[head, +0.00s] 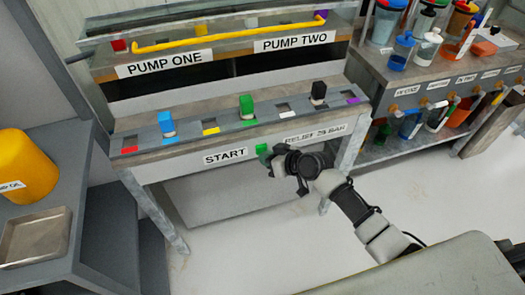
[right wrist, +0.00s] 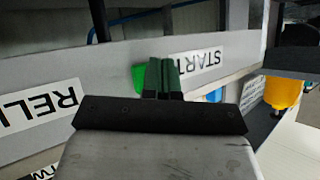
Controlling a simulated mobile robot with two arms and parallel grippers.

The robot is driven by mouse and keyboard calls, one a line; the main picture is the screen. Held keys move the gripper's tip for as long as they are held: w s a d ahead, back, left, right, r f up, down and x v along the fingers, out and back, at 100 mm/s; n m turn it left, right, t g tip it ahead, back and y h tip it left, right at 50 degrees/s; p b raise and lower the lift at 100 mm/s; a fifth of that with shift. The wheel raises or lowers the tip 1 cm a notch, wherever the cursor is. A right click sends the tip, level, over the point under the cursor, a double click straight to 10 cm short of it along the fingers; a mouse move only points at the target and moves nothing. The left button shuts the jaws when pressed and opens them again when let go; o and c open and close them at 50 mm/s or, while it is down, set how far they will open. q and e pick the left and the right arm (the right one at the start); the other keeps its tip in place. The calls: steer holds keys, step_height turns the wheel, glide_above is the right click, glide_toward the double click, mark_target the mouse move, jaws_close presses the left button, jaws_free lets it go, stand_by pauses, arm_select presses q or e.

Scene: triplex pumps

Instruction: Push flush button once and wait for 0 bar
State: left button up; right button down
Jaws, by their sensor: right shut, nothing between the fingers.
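A bright green button (head: 263,149) sits on the front edge of the pump console between the START label (head: 225,156) and the RELIEF 25 BAR label (head: 315,133). No label reading flush and no pressure readout can be made out. My right gripper (head: 274,158) is at the console front by the green button and partly covers it. In the right wrist view, my shut, empty fingers (right wrist: 166,65) point at the console front, beside the green button (right wrist: 139,77). I cannot tell whether they touch it. My left gripper is out of view.
The console top (head: 283,114) holds a blue block (head: 166,123), a green block (head: 246,106) and a black block (head: 318,92) in coloured slots. A yellow bar (head: 230,34) lies behind. A yellow container (head: 24,168) and metal tray (head: 36,238) are left; bottles stand right.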

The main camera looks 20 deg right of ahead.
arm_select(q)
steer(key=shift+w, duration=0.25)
arm_select(e)
steer(key=shift+w, duration=0.15)
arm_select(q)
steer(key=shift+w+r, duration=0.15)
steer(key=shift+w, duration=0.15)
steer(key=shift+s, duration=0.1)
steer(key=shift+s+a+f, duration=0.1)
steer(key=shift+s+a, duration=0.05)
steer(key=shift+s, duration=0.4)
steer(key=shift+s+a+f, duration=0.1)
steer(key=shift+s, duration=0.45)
arm_select(e)
steer(key=shift+s, duration=0.65)
